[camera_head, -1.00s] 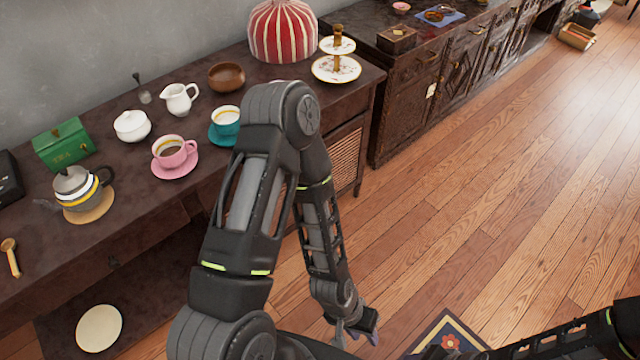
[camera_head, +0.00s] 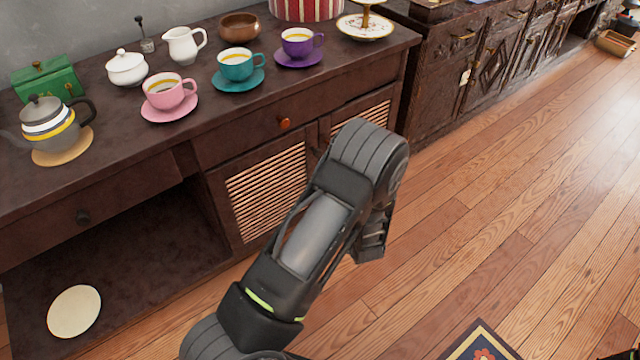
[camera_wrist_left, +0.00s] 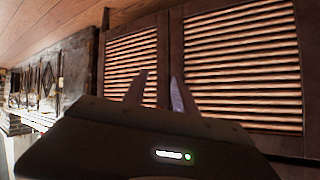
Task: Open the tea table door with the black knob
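The dark wooden tea table (camera_head: 120,175) stands against the wall, with slatted doors below its drawers. One slatted door (camera_head: 268,185) shows left of my left arm in the head view; another slatted door (camera_head: 362,118) is partly covered by the arm. In the left wrist view, slatted doors (camera_wrist_left: 245,65) fill the area beyond my left gripper (camera_wrist_left: 158,82). Its fingers are apart with nothing seen between them, pointing toward the seam between the doors. A black knob (camera_head: 83,217) is on the left drawer; I cannot make out one on the doors.
On the tabletop are a teapot (camera_head: 48,125), a pink cup (camera_head: 168,92), a teal cup (camera_head: 238,65) and a purple cup (camera_head: 298,43). An orange-brown knob (camera_head: 284,123) is on the middle drawer.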

